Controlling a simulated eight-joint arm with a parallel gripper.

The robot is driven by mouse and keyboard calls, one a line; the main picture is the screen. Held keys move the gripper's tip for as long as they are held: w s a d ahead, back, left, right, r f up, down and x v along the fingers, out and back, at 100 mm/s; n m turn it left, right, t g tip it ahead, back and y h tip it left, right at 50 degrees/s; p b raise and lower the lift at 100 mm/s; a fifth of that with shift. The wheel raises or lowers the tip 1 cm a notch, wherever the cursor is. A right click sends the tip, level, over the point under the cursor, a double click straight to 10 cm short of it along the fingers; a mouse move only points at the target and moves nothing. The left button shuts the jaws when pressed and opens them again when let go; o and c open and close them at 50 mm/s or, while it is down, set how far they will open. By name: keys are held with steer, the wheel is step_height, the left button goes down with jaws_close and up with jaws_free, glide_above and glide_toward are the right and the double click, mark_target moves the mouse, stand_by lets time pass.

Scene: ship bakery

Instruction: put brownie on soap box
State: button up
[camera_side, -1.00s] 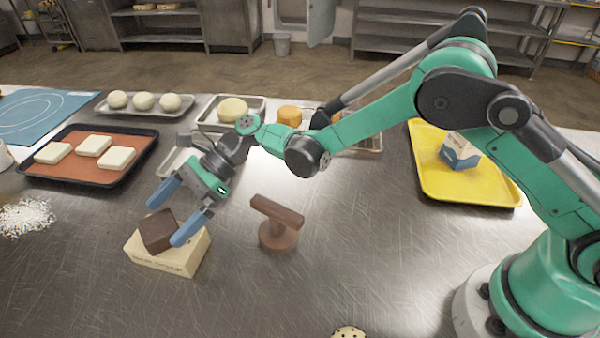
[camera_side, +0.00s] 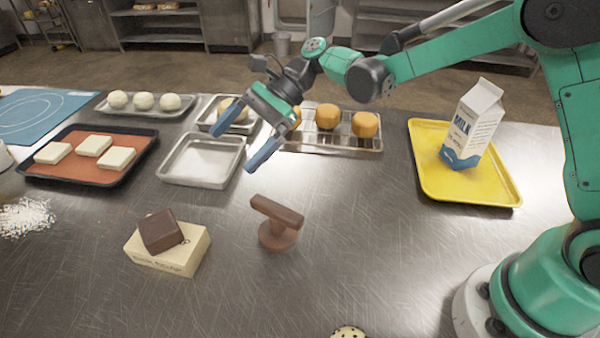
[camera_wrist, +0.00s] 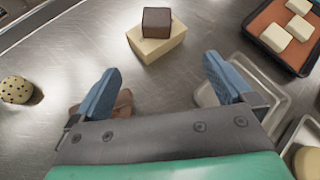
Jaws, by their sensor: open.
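The dark brown brownie (camera_side: 161,231) rests on top of the cream soap box (camera_side: 168,256), slightly tilted in the side view and toward the box's left part. In the wrist view the brownie (camera_wrist: 157,21) sits on the soap box (camera_wrist: 157,47), beyond my fingertips. My gripper (camera_side: 237,150) is open and empty, up and to the right of the box and well apart from it. Its two blue fingers show in the wrist view (camera_wrist: 160,80) with nothing between them.
A brown T-shaped wooden object (camera_side: 278,222) stands right of the box. An empty metal tray (camera_side: 202,160) lies behind. A dark tray (camera_side: 60,172) holds white slabs. A yellow tray (camera_side: 470,190) holds a milk carton (camera_side: 474,125). The front middle counter is mostly clear.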

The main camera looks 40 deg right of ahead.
steer(key=s+d+r+n+t+h, duration=0.1)
steer(key=s+d+n+t+h, duration=0.6)
steer(key=s+d+n+h, duration=0.4)
steer(key=s+d+n, duration=0.1)
steer(key=d+n, duration=0.3)
steer(key=d, duration=0.1)
steer(key=shift+s+d+r, duration=0.25)
steer(key=shift+s+d, duration=0.1)
steer(key=shift+d, duration=0.05)
